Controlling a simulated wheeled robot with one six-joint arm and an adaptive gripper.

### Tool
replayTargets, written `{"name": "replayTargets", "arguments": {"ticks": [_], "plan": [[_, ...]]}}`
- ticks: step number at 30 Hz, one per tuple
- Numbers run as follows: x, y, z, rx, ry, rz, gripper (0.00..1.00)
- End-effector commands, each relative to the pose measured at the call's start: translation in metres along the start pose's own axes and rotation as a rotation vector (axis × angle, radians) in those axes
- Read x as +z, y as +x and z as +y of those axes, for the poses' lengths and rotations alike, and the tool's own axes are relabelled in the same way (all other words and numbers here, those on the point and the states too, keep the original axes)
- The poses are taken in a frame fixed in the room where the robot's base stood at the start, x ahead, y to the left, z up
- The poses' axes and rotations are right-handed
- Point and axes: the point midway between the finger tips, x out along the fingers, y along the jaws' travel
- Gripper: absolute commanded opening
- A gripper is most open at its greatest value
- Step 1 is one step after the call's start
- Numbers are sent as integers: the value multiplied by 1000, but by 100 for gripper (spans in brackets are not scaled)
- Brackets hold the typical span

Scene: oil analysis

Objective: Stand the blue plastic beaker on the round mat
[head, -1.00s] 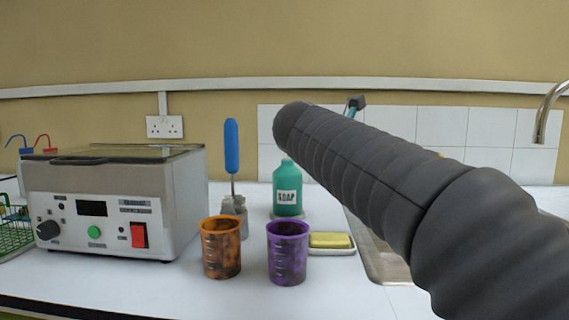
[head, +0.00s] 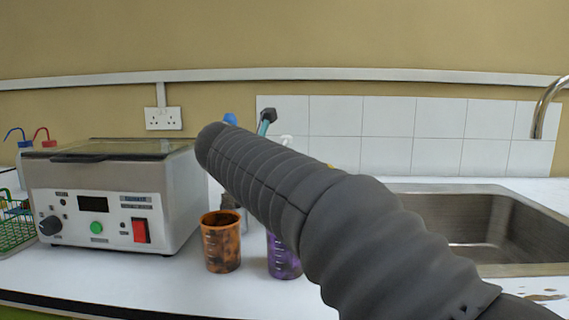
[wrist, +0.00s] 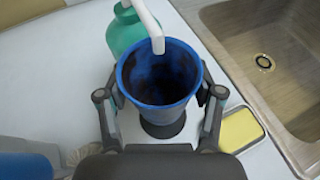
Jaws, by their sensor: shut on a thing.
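The blue plastic beaker (wrist: 160,78) is between the two fingers of my gripper (wrist: 160,95) in the wrist view, with its open mouth facing the camera. My gripper is shut on it. A dark round patch (wrist: 163,129) shows just below the beaker and may be the round mat. I cannot tell whether the beaker touches it. In the head view my arm hides the gripper and the blue beaker, and no mat is seen there.
The green soap bottle (wrist: 124,32) is close behind the beaker, its white spout (wrist: 148,22) overlapping the rim. A yellow soap in a dish (wrist: 240,130) and the sink (wrist: 262,60) lie right. Orange (head: 221,243) and purple (head: 283,256) beakers stand near the grey machine (head: 110,205).

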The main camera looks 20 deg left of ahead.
Motion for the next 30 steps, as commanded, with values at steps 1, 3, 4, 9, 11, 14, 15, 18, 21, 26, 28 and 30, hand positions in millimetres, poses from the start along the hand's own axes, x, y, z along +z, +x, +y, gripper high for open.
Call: {"name": "replayTargets", "arguments": {"ticks": [1, 3, 4, 9, 11, 14, 15, 18, 21, 26, 28, 30], "plan": [[-5, 2, 0, -1, -2, 1, 31], [-11, 5, 0, -2, -2, 0, 31], [-14, 6, 0, -2, -2, 0, 31], [-31, 13, 0, 0, 0, 0, 31], [-34, 14, 0, 0, 0, -1, 31], [-38, 16, 0, 0, 0, -1, 31], [-40, 16, 0, 0, 0, -1, 31], [-41, 17, 0, -1, 1, -1, 31], [-42, 17, 0, 0, 1, -1, 31], [-42, 17, 0, 0, 1, -1, 31], [-42, 17, 0, 0, 1, -1, 31], [-42, 17, 0, 0, 1, -1, 31]]}}
